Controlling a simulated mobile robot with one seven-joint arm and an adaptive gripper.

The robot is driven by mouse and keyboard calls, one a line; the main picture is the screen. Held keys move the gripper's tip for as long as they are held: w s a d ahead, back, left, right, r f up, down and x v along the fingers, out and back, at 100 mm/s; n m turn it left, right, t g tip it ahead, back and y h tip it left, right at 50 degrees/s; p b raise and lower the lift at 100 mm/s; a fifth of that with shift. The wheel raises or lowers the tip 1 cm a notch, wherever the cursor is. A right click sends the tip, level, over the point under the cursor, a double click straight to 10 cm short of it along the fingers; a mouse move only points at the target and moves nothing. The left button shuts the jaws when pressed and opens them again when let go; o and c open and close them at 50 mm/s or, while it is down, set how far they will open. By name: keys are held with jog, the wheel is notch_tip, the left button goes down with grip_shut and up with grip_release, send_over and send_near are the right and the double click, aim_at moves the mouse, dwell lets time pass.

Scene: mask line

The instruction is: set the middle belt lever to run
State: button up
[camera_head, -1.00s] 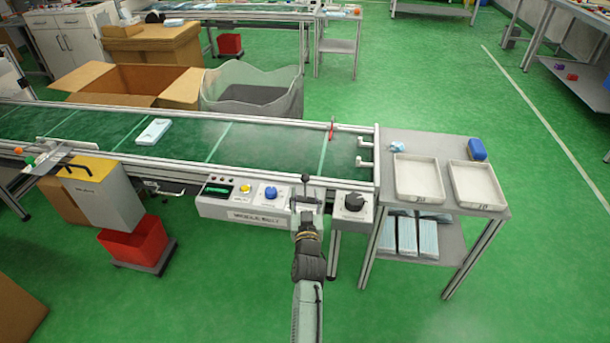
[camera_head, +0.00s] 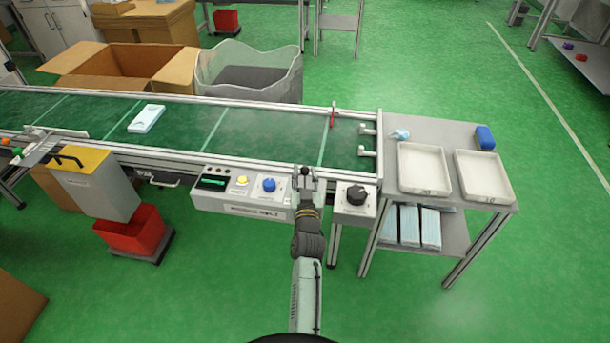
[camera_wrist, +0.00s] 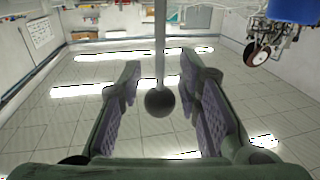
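The middle belt lever (camera_head: 304,171) is a thin stem with a dark knob, standing at the right end of the white control box on the belt's front side. My gripper (camera_head: 306,186) is at this lever and hides its lower part in the head view. In the wrist view, the lever's dark ball knob (camera_wrist: 160,102) and pale stem (camera_wrist: 160,45) show between the two fingers of my gripper (camera_wrist: 160,76). The fingers are open, with a visible gap on each side of the ball. The lever's position label cannot be read.
The control box (camera_head: 228,204) also carries a yellow button (camera_head: 242,180) and a blue knob (camera_head: 268,184). A black dial (camera_head: 356,194) sits close to the right of my gripper. A white pack (camera_head: 147,118) lies on the green belt (camera_head: 260,138). Two trays stand on the right table.

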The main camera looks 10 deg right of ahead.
grip_shut()
